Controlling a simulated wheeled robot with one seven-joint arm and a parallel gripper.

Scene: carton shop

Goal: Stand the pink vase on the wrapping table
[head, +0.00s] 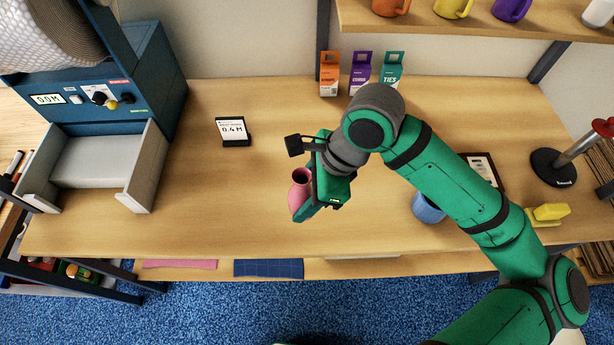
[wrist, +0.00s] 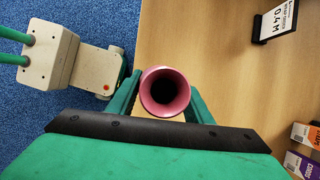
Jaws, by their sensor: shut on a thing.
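The pink vase (head: 299,190) is upright at the middle of the wrapping table (head: 240,200), near its front half. In the wrist view the vase (wrist: 165,91) shows its round dark mouth from above, between the two green fingers. My gripper (head: 308,204) is shut on the vase from its right side. In the wrist view my gripper (wrist: 163,100) has a finger on either side of the vase. The vase's base is partly hidden, and I cannot tell whether it touches the table top.
A small sign (head: 233,131) reading 0.4 M stands left of the vase. Boxes (head: 361,73) stand at the back. A blue mug (head: 428,207) is partly hidden by my arm. A blue machine (head: 120,80) fills the left end. Table around the vase is clear.

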